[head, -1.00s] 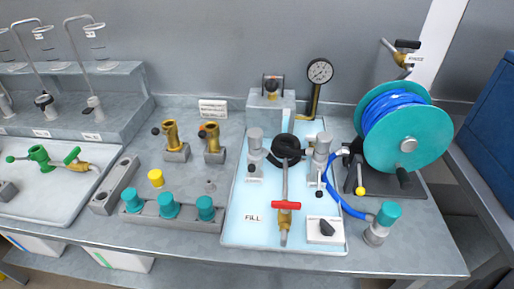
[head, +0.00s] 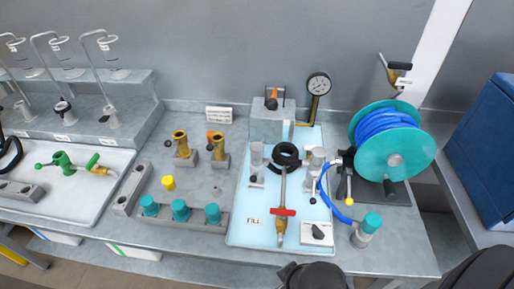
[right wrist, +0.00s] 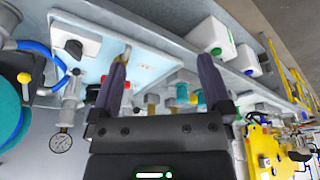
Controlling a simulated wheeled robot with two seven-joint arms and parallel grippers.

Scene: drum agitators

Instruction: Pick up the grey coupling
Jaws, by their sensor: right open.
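A small grey piece (head: 217,190) lies on the bench right of a yellow cap (head: 168,183); it is too small to tell whether it is the grey coupling. A grey fitting with a teal cap (head: 366,228) stands at the end of the blue hose at the right. My right gripper (right wrist: 162,62) is open in the right wrist view, its two dark fingers apart with nothing held between them. Part of my right arm shows dark at the bottom of the head view. My left gripper is not in view.
The light-blue FILL tray (head: 240,232) holds grey cylinders, a red-handled valve and a black ring. A grey rack (head: 187,226) with teal caps stands left of it. Two brass fittings (head: 181,142) stand behind. A teal hose reel (head: 395,155) stands right.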

